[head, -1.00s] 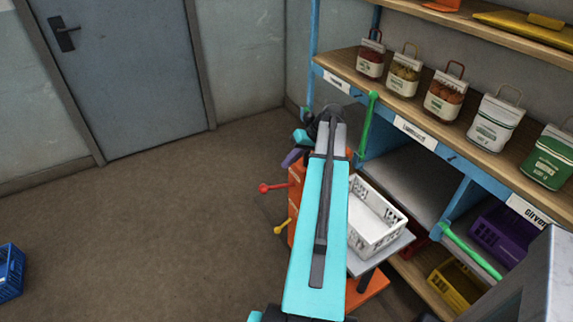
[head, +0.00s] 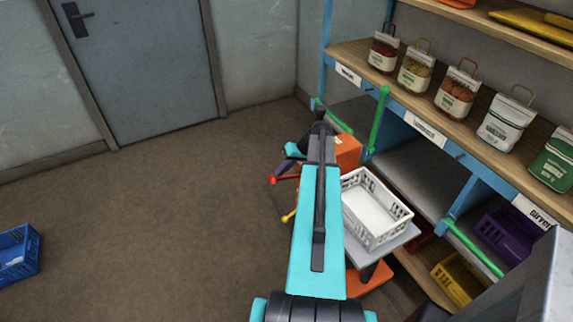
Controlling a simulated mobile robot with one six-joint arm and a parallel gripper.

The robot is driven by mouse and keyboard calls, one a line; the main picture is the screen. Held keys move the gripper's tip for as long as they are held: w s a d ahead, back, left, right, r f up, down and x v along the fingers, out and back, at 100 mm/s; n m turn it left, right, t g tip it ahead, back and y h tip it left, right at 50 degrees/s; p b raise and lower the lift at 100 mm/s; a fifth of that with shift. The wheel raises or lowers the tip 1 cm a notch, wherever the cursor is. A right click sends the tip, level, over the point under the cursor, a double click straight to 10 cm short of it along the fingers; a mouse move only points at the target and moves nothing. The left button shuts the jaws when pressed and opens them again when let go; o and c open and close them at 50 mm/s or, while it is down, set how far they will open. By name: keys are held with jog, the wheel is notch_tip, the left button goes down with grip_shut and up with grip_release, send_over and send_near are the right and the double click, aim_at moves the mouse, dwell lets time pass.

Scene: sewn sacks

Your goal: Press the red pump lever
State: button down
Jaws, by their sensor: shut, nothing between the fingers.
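The red pump lever (head: 285,179) sticks out to the left from the orange pump housing (head: 347,150), with a round red knob at its end. A yellow lever (head: 290,216) sits below it. My gripper (head: 282,168) is small and dark at the end of my turquoise arm, just above the red lever in the head view. It is shut and empty. I cannot tell whether it touches the lever. My arm hides much of the housing and the roots of the levers.
A white crate (head: 408,217) stands on a grey platform right of my arm. Shelves (head: 400,103) with several sacks and green rails line the right. A blue crate (head: 35,262) lies at left. The floor (head: 150,225) between is clear.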

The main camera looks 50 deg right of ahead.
jog(key=shift+x, duration=0.75)
jog(key=shift+s+f, duration=0.1)
jog(key=shift+f, duration=0.05)
